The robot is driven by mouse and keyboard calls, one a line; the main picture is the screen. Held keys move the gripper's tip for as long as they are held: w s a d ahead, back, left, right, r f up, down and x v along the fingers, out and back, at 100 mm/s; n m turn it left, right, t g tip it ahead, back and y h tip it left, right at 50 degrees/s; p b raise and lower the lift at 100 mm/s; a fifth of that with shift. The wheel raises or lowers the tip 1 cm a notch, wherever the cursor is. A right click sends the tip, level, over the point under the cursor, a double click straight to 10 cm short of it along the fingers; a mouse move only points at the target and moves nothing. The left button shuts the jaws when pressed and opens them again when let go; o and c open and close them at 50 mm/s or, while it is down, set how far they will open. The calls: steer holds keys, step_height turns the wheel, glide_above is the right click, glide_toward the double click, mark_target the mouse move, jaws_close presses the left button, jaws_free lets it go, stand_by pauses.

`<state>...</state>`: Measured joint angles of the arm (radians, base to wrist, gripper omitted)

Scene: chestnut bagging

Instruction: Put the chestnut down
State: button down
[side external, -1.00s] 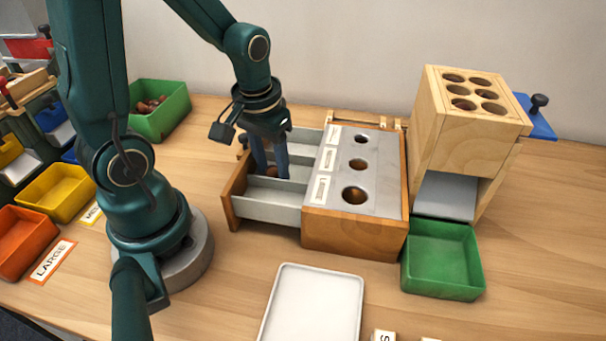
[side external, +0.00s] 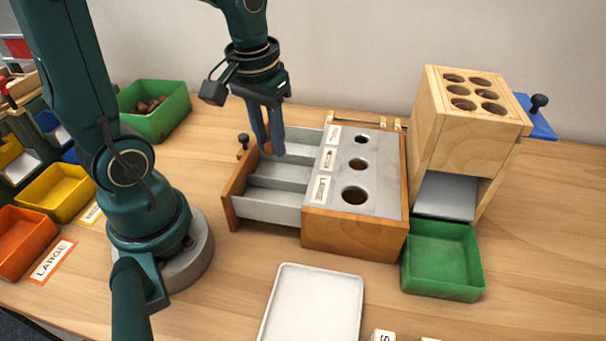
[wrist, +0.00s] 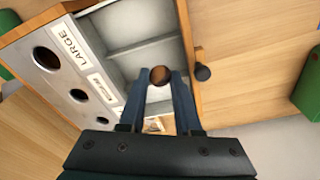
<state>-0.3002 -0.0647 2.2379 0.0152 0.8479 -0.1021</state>
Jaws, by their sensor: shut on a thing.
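A brown chestnut (wrist: 160,76) is held between the blue fingertips of my gripper (side external: 271,149) in the wrist view. In the side view the fingers mostly hide it. My gripper points down above the pulled-out grey drawer (side external: 262,211), which has several compartments and a wooden front. The fingertips are over the drawer's far part; I cannot tell the exact compartment. In the wrist view the visible drawer compartments (wrist: 140,22) look empty.
The wooden sizing box (side external: 350,236) with three holes adjoins the drawer. A tall wooden block (side external: 478,128) and an empty green tray (side external: 443,287) stand to its right. A green bin (side external: 180,115) of chestnuts is behind left. A white tray (side external: 313,300) is in front.

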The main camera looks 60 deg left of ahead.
step_height(320, 180, up, 4)
steer(key=shift+f, duration=0.25)
steer(key=shift+s+r, duration=0.15)
steer(key=shift+r, duration=0.15)
steer(key=w+a+r+n, duration=0.1)
steer(key=w+a+r, duration=0.1)
steer(key=a+r, duration=0.35)
glide_above(328, 158)
steer(key=shift+n, duration=0.3)
steer(key=f, duration=0.5)
steer(key=shift+s+d+f, duration=0.1)
steer(key=shift+s+f, duration=0.1)
steer(key=shift+f, duration=2.1)
steer(key=shift+f, duration=0.15)
steer(key=c, duration=0.6)
jaws_free()
